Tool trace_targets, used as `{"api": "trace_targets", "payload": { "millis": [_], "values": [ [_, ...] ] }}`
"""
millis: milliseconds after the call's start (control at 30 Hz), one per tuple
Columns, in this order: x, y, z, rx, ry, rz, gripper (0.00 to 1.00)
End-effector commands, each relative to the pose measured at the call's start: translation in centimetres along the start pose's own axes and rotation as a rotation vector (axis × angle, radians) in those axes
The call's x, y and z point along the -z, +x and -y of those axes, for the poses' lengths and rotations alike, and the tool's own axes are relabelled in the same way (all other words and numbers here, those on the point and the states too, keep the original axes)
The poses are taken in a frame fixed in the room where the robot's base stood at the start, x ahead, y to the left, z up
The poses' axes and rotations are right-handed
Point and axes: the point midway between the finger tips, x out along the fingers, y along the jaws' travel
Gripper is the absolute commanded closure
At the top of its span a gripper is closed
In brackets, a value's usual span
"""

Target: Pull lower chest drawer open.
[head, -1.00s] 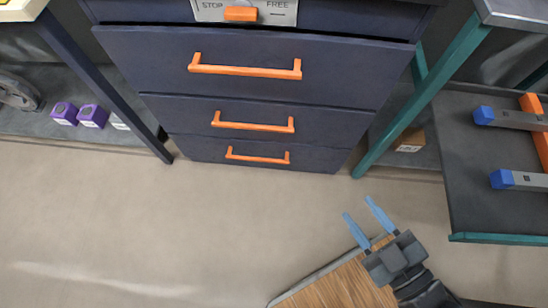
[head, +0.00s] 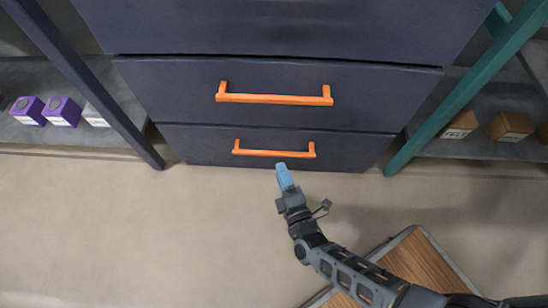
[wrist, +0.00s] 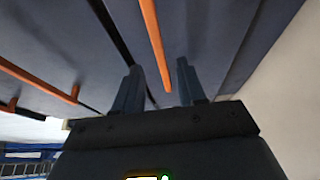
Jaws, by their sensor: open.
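The dark blue chest's lower drawer (head: 350,152) is closed, at the bottom of the chest in the head view. Its orange bar handle (head: 273,153) runs across its front. My gripper (head: 282,167) is just below the right half of this handle in the head view. In the wrist view my gripper (wrist: 158,72) has its two blue fingers apart, with the end of an orange handle (wrist: 154,40) showing in the gap between them. Whether the fingers touch the handle cannot be told. The jaws hold nothing that I can see.
A drawer (head: 190,88) with its own orange handle (head: 274,97) is directly above. A teal post (head: 440,110) stands right of the chest and a dark post (head: 100,95) left. Purple boxes (head: 62,110) sit on the left shelf.

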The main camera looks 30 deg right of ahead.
Motion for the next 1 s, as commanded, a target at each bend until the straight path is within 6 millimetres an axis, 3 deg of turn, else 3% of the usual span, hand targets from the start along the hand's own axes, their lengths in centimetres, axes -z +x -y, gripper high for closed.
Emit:
{"api": "trace_targets", "payload": {
  "millis": [500, 900, 1000],
  "values": [
    [0.0, 6.8, 0.2, -0.001, -0.003, 0.001, 0.6],
    [0.0, 7.6, 0.0, 0.0, -0.003, 0.0, 0.6],
    [0.0, 7.6, 0.0, 0.0, -0.003, 0.001, 0.69]
  ]
}}
